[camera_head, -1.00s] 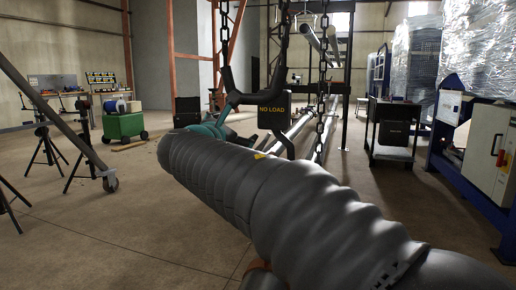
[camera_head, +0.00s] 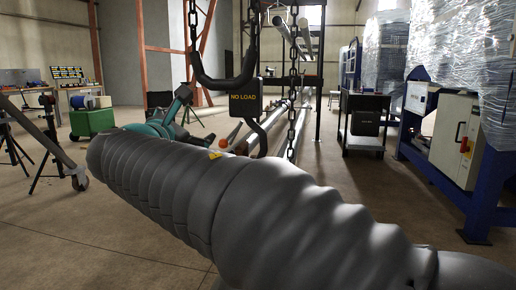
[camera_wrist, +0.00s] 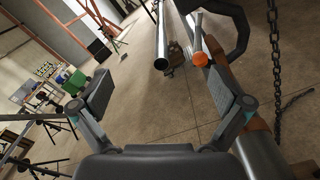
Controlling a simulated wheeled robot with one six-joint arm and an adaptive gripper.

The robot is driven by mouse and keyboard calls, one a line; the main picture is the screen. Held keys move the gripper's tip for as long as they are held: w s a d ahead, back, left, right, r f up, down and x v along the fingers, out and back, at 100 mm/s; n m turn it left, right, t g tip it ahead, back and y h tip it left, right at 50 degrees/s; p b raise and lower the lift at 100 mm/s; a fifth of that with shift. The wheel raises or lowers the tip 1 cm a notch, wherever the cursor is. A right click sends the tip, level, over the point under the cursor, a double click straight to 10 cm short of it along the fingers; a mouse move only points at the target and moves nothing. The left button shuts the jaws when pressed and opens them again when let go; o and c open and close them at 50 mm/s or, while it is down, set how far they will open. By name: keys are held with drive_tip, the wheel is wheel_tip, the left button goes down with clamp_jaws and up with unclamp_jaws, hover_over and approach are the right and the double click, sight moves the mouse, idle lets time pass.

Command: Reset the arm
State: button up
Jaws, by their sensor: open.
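My gripper (camera_wrist: 155,95) shows in the wrist view with its two fingers spread wide and nothing between them. Bare concrete floor shows through the gap. In the head view my grey ribbed arm crosses the foreground from lower right to centre left. The gripper's fingers are hidden or too unclear to make out there.
Hanging chains (camera_head: 294,85) and a dark hook with a "NO LOAD" box (camera_head: 245,104) hang close beyond my arm. Metal pipes (camera_head: 281,118) lie behind. A black cart (camera_head: 366,121), blue-framed cabinet (camera_head: 456,138) and green cart (camera_head: 92,122) stand around. Open floor lies right.

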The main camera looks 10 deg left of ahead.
wheel_tip(320, 180, down, 12)
drive_tip(key=s+m+g, duration=0.2)
drive_tip(key=m+g, duration=0.2)
drive_tip(key=m, duration=0.1)
drive_tip(key=s+d+f+m+g+p, duration=0.2)
drive_tip(key=s+d+f+m+g, duration=0.3)
drive_tip(key=d+f+m, duration=0.5)
drive_tip(key=s+d+f+m+g+y+p, duration=0.1)
drive_tip(key=s+d+f+m+g+p, duration=0.15)
drive_tip(key=s+d+m, duration=0.6)
drive_tip(key=s+d+f+m+g+y+p, duration=0.1)
drive_tip(key=s+d+g+p, duration=0.15)
drive_tip(key=s+d, duration=0.7)
drive_tip(key=d+r+m+t+p, duration=0.1)
drive_tip(key=d+r+m+p, duration=0.2)
drive_tip(key=d, duration=0.8)
drive_tip(key=shift+d+r+m+t+h, duration=0.2)
drive_tip(key=shift+r+m+t+h, duration=0.15)
drive_tip(key=shift+r+m, duration=0.3)
drive_tip(key=shift+s+f, duration=0.1)
